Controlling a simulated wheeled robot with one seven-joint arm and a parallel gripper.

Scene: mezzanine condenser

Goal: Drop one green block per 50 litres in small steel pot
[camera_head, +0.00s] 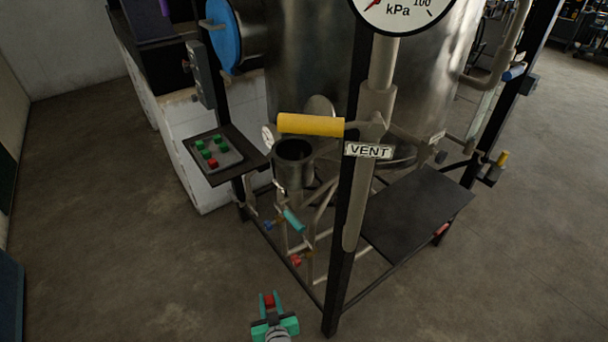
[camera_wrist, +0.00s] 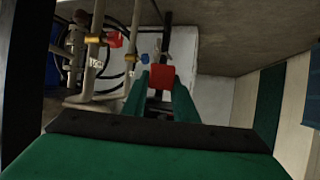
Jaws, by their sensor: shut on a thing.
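My gripper (camera_head: 269,302) is low at the bottom of the head view, in front of the steel frame, shut on a red block (camera_head: 269,299). The red block also shows between the fingers in the wrist view (camera_wrist: 161,79). Several green blocks (camera_head: 209,145) and one red block (camera_head: 213,163) lie on a small grey tray (camera_head: 229,161) on a dark shelf at the left. A small steel pot (camera_head: 294,172) stands right of the shelf, its mouth open upward. Its inside is dark, so I cannot tell what is in it. My gripper is apart from both.
A large steel tank (camera_head: 310,60) stands behind. A black platform (camera_head: 415,212) is at right. Pipes with valves (camera_head: 293,222) lie below the pot. Floor at left is clear.

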